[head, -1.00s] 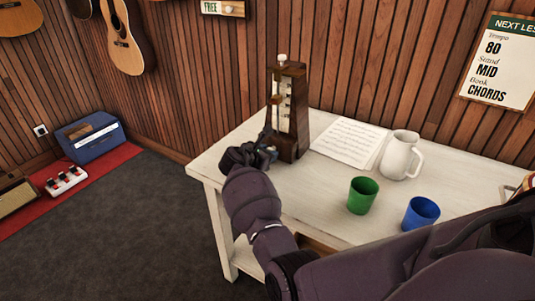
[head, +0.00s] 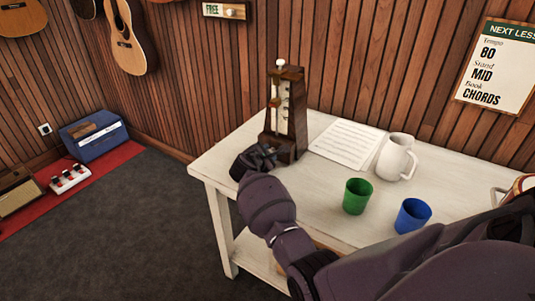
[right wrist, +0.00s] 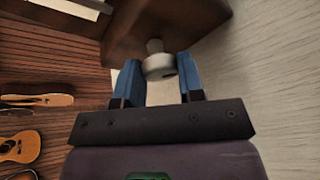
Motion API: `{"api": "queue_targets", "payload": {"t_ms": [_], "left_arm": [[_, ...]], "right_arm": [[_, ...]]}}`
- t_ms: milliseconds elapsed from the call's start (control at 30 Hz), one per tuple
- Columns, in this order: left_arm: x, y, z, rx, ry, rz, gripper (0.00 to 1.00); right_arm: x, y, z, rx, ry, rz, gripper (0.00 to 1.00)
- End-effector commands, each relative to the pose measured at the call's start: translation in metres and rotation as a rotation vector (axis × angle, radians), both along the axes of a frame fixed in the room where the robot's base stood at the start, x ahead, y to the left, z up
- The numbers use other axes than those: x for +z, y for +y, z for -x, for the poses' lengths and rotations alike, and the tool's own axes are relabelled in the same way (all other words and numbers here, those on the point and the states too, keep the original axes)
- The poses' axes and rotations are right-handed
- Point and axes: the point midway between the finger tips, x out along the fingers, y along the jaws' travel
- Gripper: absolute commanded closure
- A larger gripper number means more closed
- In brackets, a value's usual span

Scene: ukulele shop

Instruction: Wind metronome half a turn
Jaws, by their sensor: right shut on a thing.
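The metronome (head: 285,125) is a dark brown wooden pyramid with a pale scale and rod on its front. It stands upright near the left end of the white table. My right gripper (head: 272,156) is at its lower left side, with the fingertips mostly hidden in the head view. In the right wrist view the blue fingers (right wrist: 160,80) straddle a small grey winding knob (right wrist: 158,66) on the metronome's side (right wrist: 165,25), and the gripper is shut on it. My left gripper is not in view.
On the white table (head: 310,207) are a music sheet (head: 347,145), a white jug (head: 394,158), a green cup (head: 357,196) and a blue cup (head: 412,215). The wood-panelled wall stands close behind. A blue amplifier (head: 94,137) and pedals (head: 70,179) are on the floor at left.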

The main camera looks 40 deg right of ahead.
Motion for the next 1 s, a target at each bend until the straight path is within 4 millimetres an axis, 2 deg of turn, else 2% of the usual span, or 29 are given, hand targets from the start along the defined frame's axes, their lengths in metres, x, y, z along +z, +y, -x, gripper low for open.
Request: {"api": "queue_targets", "payload": {"t_ms": [333,600,1000], "left_arm": [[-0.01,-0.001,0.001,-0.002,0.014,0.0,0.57],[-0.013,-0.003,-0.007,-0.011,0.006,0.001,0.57],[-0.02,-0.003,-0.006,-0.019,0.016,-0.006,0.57]], "right_arm": [[-0.006,-0.002,0.003,-0.004,-0.292,-0.122,0.88],[-0.008,-0.003,0.004,-0.005,-0.485,-0.202,0.88],[-0.006,-0.003,0.004,-0.006,-0.634,-0.265,0.88]]}}
